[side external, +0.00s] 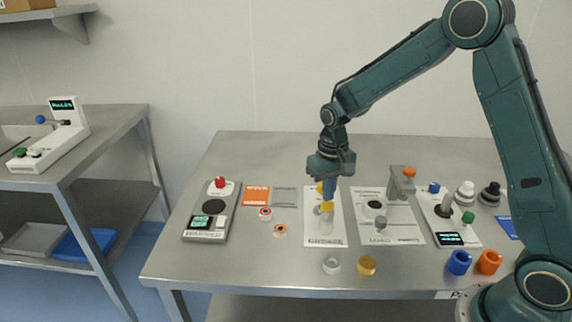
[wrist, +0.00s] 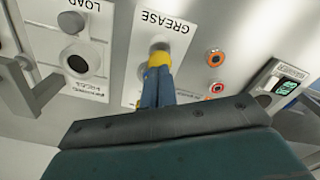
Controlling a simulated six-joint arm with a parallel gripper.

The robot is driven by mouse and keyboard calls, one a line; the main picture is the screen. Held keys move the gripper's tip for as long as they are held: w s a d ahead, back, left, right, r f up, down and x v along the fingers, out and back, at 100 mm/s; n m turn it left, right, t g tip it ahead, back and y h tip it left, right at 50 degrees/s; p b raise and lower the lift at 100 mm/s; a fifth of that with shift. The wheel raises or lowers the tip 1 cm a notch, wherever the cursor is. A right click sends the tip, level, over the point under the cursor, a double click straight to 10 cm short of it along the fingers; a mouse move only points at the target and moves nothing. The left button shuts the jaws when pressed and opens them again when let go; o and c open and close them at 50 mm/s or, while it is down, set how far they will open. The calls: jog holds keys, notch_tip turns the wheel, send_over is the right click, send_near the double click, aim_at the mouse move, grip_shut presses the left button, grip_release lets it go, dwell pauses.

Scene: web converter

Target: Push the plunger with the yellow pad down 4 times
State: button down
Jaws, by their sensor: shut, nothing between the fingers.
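My gripper (side external: 328,200) points straight down over the white GREASE plate (side external: 338,232). Its blue fingers are shut with nothing between them. In the wrist view, the shut fingers (wrist: 158,80) end at a patch of yellow right over a grey cylinder (wrist: 160,46) on the GREASE plate. In the side view, yellow also shows at the finger ends, just above the pale grey cylinder (side external: 326,225). The fingers overlap the plunger's top, so I cannot tell the yellow pad from the fingertips or whether they touch.
Left of the plate are two ring-shaped parts (side external: 265,214) and a grey device with a red button (side external: 220,183). Right is the LOAD plate (side external: 400,232) with an orange-topped post (side external: 402,182). A white ring (side external: 331,265) and yellow cup (side external: 367,265) stand in front.

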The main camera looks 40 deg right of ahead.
aim_at(328, 204)
jog(key=shift+f, duration=1.75)
jog(key=shift+r, duration=1.9)
jog(key=shift+r, duration=0.1)
jog(key=shift+r, duration=2.95)
